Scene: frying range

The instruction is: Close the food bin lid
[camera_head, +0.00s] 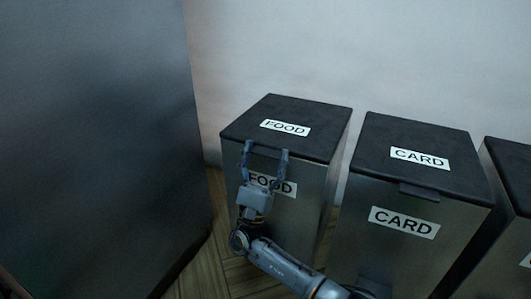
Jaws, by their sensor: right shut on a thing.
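The food bin (310,190) is a metal box with a white FOOD label on its front, partly covered by my right gripper. Its black lid (300,108), with another FOOD label, lies flat over the top, and no gap shows under its edge. My right gripper (265,150) is at the front edge of the lid, its fingers upright and spaced apart. It is shut on the lid's front tab, which is mostly hidden between the fingers. My left gripper is not in view.
A card bin (375,240) with a flat black lid and front tab stands close on the right, with a narrow gap between. Another bin (512,175) is cut off at the right edge. A tall dark panel (95,150) stands left, with wooden floor (205,265) before it.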

